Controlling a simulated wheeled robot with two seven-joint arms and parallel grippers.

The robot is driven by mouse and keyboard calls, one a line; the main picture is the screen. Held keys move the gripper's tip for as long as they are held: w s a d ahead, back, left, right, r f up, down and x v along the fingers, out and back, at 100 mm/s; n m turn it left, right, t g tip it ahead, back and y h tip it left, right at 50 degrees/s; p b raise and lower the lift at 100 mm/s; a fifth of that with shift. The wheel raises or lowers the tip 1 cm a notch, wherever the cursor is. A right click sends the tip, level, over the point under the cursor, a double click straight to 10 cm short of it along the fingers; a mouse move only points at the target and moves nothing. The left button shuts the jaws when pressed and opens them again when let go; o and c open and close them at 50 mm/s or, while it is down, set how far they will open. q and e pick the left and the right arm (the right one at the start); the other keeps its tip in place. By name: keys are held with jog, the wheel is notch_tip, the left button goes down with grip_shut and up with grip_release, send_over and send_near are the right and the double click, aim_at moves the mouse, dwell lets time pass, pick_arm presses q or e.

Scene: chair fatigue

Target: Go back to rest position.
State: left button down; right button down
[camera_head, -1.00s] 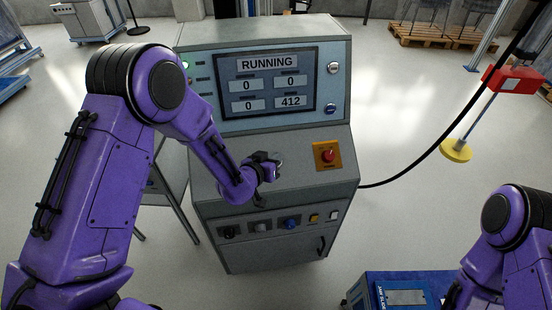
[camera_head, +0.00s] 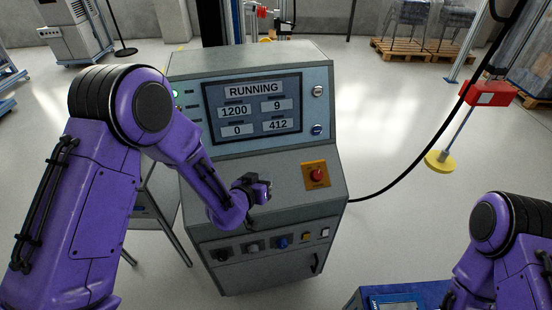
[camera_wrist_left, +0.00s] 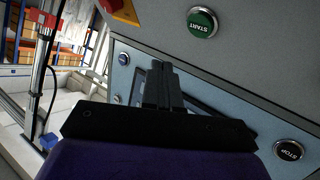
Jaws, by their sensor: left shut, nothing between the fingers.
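My left gripper (camera_head: 262,190) is shut and empty. In the head view it is in front of the sloped grey panel of the control console (camera_head: 215,165), left of the red emergency stop button (camera_head: 317,174). Its closed black fingers (camera_wrist_left: 160,85) show in the left wrist view, apart from the green START button (camera_wrist_left: 203,22) and the black STOP button (camera_wrist_left: 289,150). In the head view the START button is hidden, probably by the gripper. The console screen (camera_head: 253,108) reads RUNNING, with 1200, 9, 0 and 412. My right arm (camera_head: 505,235) is at the lower right, its gripper out of view.
A black cable (camera_head: 420,155) runs from the console's right side upward. A red box and a yellow disc (camera_head: 440,161) are at right. A blue case (camera_head: 405,292) is at the bottom beside my right arm. Pallets with chairs (camera_head: 425,50) stand far back.

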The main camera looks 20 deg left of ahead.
pick_arm(q)
jog(key=s+a+f+n+g+y+b, duration=0.2)
jog(key=s+a+f+g, duration=0.1)
jog(key=s+f, duration=0.5)
jog(key=s+a+f+n+g+y+b, duration=0.2)
jog(key=s+a+f, duration=0.3)
jog(key=s+f, duration=0.4)
jog(key=s+a+f+n+g+y+b, duration=0.2)
jog(key=s+a+f+g, duration=0.3)
jog(key=s, duration=1.3)
notch_tip(320, 180, down, 4)
jog(key=shift+f+b, duration=0.2)
jog(key=shift+b, duration=0.4)
